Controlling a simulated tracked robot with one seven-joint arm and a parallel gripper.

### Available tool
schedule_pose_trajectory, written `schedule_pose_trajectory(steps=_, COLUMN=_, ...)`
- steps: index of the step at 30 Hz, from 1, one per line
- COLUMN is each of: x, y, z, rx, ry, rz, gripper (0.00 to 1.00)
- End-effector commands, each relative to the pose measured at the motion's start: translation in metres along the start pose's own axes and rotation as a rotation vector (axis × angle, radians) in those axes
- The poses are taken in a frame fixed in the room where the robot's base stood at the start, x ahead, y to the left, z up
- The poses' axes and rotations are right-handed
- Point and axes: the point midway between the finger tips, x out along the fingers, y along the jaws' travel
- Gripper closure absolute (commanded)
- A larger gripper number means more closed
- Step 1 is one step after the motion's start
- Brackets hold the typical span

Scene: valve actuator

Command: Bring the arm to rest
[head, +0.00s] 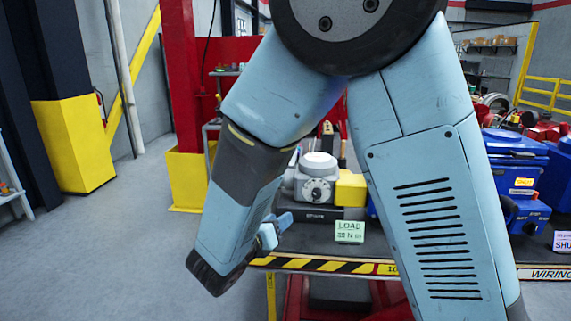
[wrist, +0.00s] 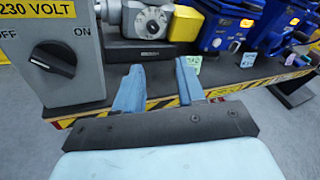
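My gripper (head: 272,230) is at the end of my folded arm, close to the workbench's striped front edge in the head view. In the wrist view my gripper (wrist: 160,82) has its two blue fingers apart, with nothing between them. My pale blue arm links fill the middle of the head view and hide part of the bench. A grey actuator with a round dial (head: 316,188) stands on the bench behind the gripper. It also shows beyond the fingers in the wrist view (wrist: 152,20).
A grey switch box (wrist: 55,65) marked 230 VOLT, OFF and ON is close left of the fingers. Blue actuators (head: 515,165) stand on the bench at right. A green LOAD card (head: 349,231) is at the bench front. Open floor (head: 110,250) lies at left.

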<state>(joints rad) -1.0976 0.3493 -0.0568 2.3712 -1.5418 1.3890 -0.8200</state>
Motion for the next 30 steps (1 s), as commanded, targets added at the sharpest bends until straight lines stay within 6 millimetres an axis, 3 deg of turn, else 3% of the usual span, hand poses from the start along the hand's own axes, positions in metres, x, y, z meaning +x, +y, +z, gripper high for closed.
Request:
schedule_pose_trajectory(steps=1, x=0.014, y=-0.024, z=0.003, rx=0.079, ry=0.059, rz=-0.052, gripper=0.61)
schedule_pose_trajectory(steps=6, x=0.041, y=-0.093, z=0.001, rx=0.346, ry=0.243, rz=-0.220, gripper=0.61)
schedule_pose_trajectory(steps=12, x=0.054, y=-0.166, z=-0.009, rx=0.678, ry=0.427, rz=-0.418, gripper=0.61)
schedule_pose_trajectory(steps=21, x=0.044, y=-0.251, z=-0.026, rx=1.220, ry=0.641, rz=-0.707, gripper=0.61)
schedule_pose_trajectory(steps=30, x=0.015, y=-0.304, z=-0.031, rx=1.800, ry=0.780, rz=-0.966, gripper=0.61)
